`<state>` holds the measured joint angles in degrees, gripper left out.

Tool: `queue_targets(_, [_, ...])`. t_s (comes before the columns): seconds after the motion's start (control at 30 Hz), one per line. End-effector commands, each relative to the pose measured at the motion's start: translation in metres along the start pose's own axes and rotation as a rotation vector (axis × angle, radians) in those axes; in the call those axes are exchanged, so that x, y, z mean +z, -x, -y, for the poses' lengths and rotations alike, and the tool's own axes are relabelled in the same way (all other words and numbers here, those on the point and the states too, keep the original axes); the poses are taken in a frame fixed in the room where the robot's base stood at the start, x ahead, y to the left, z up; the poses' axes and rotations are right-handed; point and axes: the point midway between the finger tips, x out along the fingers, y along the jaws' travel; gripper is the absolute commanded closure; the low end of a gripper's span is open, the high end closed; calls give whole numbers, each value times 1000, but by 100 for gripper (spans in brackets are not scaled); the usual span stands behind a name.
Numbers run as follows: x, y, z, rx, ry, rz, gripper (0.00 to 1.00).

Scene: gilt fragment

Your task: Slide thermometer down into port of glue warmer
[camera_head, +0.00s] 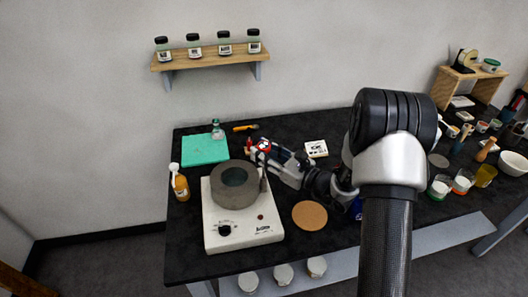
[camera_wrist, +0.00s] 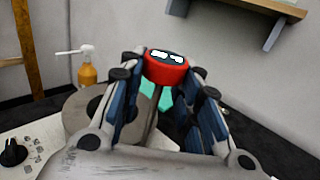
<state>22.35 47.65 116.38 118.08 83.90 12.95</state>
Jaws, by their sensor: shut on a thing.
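The thermometer has a round red head with a white-marked face (camera_wrist: 167,65). My gripper (camera_wrist: 165,90) is shut on it, and its stem runs down between the fingers in the wrist view. In the head view the red head (camera_head: 264,146) shows at the tip of my gripper (camera_head: 268,152), beyond and right of the glue warmer. The glue warmer is a white hotplate (camera_head: 224,239) bearing a grey round pot (camera_head: 220,197). A slim grey piece (camera_head: 263,181) stands at the pot's right side; I cannot tell if it is the port. The stem's lower end is hidden.
An amber pump bottle (camera_head: 180,187) stands left of the warmer. A teal mat (camera_head: 200,150) lies behind, with a small glass bottle (camera_head: 217,131). A round cork mat (camera_head: 310,216) lies right. Several jars and tools crowd the right side.

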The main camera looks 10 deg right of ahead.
Motion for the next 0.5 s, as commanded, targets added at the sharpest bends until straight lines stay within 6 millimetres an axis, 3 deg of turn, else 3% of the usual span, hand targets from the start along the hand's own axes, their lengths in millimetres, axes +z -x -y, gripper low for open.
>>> queue_targets(0.5, [-14, 0, 0, 0, 0, 0, 89])
